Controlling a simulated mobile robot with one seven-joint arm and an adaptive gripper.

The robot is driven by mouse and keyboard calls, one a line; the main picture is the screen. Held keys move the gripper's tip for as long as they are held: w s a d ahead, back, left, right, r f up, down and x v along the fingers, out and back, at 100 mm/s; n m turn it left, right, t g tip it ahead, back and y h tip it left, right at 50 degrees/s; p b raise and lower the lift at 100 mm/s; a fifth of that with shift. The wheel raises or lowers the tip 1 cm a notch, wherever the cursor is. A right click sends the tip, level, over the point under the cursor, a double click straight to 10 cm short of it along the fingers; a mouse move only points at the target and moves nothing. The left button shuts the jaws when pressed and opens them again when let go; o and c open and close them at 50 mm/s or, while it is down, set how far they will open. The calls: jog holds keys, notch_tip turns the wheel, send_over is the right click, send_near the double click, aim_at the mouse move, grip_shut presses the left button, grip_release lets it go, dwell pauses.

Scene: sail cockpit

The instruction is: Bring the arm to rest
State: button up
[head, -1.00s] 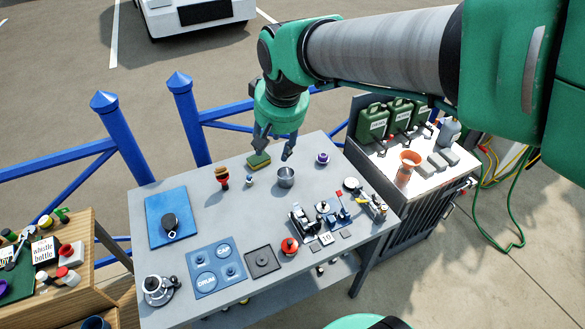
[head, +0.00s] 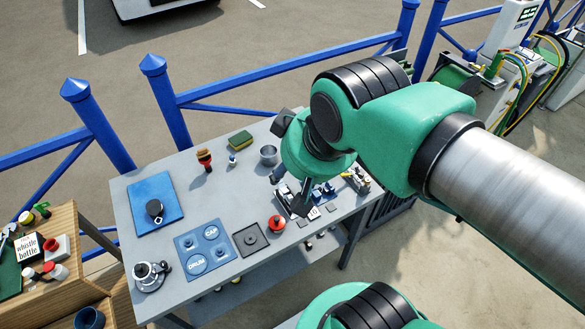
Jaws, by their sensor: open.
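My gripper (head: 288,193) hangs at the end of the green arm above the right half of the grey table (head: 232,218). Its dark fingers point down and are apart, with nothing seen between them. The arm comes in from the right and covers the table's back right corner. Below and around the gripper are small dark metal parts (head: 322,192), partly hidden by it. A grey metal cup (head: 268,155) stands just behind the gripper, and a red-knobbed round part (head: 277,224) sits in front of it.
A green-yellow sponge (head: 240,138), a brush (head: 205,159), a blue mat (head: 154,202) with a black round part, a blue DRUM/CAP tray (head: 205,249) and a dark square tray (head: 250,239) lie on the table. Blue railings (head: 170,100) run behind. A wooden bench (head: 50,265) stands left.

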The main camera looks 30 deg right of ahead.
jog(key=shift+f+b, duration=0.4)
